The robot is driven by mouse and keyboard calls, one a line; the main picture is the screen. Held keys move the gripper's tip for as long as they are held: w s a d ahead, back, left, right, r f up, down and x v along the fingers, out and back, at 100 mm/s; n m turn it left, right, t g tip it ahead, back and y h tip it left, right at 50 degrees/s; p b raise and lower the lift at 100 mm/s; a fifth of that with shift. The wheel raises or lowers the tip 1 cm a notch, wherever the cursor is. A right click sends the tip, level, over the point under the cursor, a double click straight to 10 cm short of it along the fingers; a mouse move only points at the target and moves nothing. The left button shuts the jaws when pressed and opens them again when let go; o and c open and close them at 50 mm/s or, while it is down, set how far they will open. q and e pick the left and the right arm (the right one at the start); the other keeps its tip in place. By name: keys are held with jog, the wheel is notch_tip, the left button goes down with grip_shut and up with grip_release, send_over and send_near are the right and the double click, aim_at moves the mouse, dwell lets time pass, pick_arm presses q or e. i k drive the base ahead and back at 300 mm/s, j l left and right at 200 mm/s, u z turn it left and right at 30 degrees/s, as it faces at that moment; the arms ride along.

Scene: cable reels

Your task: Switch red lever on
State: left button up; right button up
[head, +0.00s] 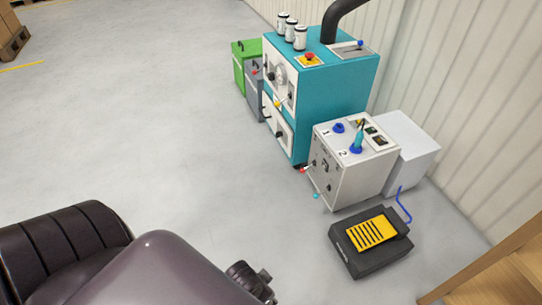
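A small lever with a red tip (304,169) sticks out low on the left-facing front of a white control box (353,184). A similar lever with a cyan tip (316,195) sits just below it. Another small red-tipped part (255,72) shows on the grey bin or cabinet farther back. I cannot tell from here whether any of these is on or off. Neither gripper's fingers are in view. A dark part at the bottom edge seems to be mine, well apart from the levers.
A teal machine (338,98) with a red button (310,57) on top stands behind the white box. A black pedal unit with a yellow pedal (374,234) lies in front. A wooden edge (500,275) is at bottom right. The floor (180,130) to the left is clear.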

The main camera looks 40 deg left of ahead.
aim_at(303, 171)
jog(key=u, duration=0.85)
